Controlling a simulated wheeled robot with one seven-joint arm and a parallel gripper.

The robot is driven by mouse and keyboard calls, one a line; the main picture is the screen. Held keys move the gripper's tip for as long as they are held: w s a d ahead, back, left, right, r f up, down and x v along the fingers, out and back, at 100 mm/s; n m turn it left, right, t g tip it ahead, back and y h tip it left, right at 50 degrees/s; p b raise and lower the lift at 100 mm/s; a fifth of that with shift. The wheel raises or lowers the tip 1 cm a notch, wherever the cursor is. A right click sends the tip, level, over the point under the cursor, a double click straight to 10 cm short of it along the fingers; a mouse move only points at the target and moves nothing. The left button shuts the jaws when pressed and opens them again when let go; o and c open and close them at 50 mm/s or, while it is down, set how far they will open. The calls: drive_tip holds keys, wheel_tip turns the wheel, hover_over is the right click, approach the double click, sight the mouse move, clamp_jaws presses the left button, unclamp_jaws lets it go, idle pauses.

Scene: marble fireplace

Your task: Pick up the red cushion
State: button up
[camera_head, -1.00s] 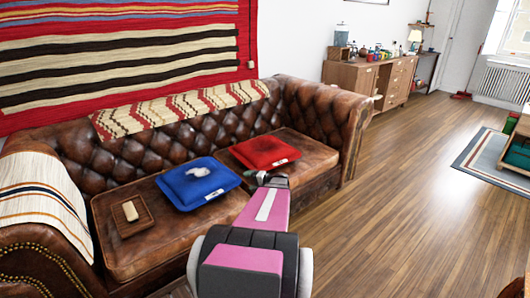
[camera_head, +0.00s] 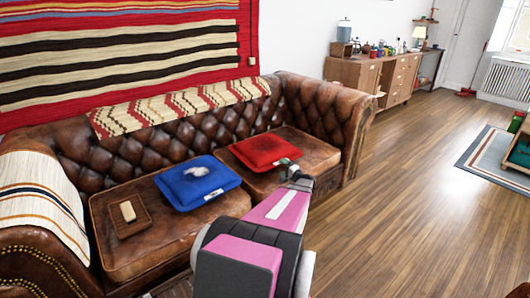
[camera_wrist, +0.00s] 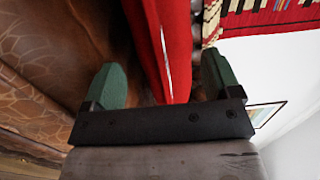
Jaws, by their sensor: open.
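The red cushion (camera_head: 262,151) lies flat on the right seat of the brown leather sofa. My gripper (camera_head: 291,173) is at its front right edge, in front of the sofa. In the wrist view the cushion (camera_wrist: 168,35) appears edge-on between the two green fingertips of my gripper (camera_wrist: 161,75), which stand apart with a gap on each side. I cannot tell how far the cushion edge reaches between the fingers.
A blue cushion (camera_head: 193,190) with a pale item on top lies left of the red one. A small brown tray (camera_head: 137,222) holds a cream block on the left seat. The sofa arm (camera_head: 352,125) rises to the right. Wooden floor (camera_head: 410,190) is clear in front and right.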

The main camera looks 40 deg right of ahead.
sight(276, 163)
drive_tip(key=shift+w+a, duration=0.15)
drive_tip(key=shift+w, duration=2.75)
drive_tip(key=c, duration=0.9)
drive_tip(key=shift+o, duration=0.2)
drive_tip(key=shift+r, duration=0.55)
drive_tip(key=shift+c, duration=0.8)
wheel_tip(276, 163, up, 3)
drive_tip(key=shift+s+a+f, duration=0.1)
drive_tip(key=c, duration=0.4)
drive_tip(key=w+a+r, duration=0.1)
drive_tip(key=a+r, duration=0.1)
drive_tip(key=a, duration=0.1)
drive_tip(key=w+a+r, duration=0.1)
drive_tip(key=a+r, duration=0.1)
drive_tip(key=a, duration=0.2)
drive_tip(key=w+a+r, duration=0.1)
drive_tip(key=a+r, duration=0.2)
drive_tip(key=a, duration=0.1)
drive_tip(key=shift+c, duration=0.2)
drive_tip(key=shift+w+r, duration=0.1)
drive_tip(key=shift+r, duration=2.95)
